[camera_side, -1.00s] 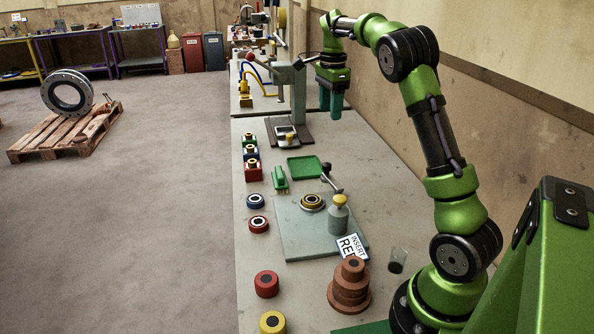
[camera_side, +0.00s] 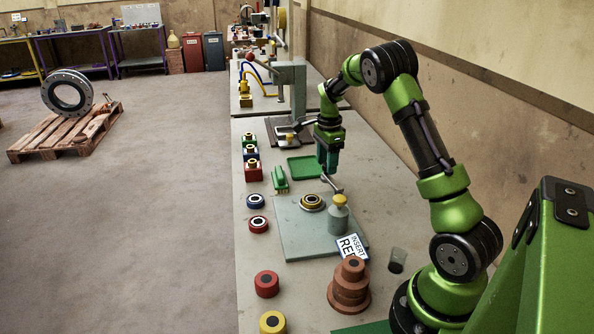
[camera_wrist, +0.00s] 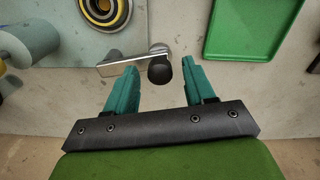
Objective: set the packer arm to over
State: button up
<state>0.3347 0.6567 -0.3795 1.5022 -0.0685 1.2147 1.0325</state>
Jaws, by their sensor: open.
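The packer arm (camera_side: 332,184) is a flat silver bar beside the back right of the grey plate. In the wrist view the silver bar (camera_wrist: 120,64) runs to the left, its far end over the plate's edge, and a black knob (camera_wrist: 159,71) stands at its right end. My gripper (camera_side: 327,168) is open and points down over the knob end. In the wrist view the knob shows between the two teal fingers of my gripper (camera_wrist: 159,80); I see no contact. In the side view the fingers hide the knob.
The grey plate (camera_side: 290,232) carries a yellow-and-black ring (camera_side: 312,203) and a grey bottle-shaped weight (camera_side: 338,220). A green tray (camera_side: 301,166) lies close behind my fingers. A grey press column (camera_side: 298,95) rises behind.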

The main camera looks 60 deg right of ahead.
jog(key=shift+f, duration=0.25)
grip_shut()
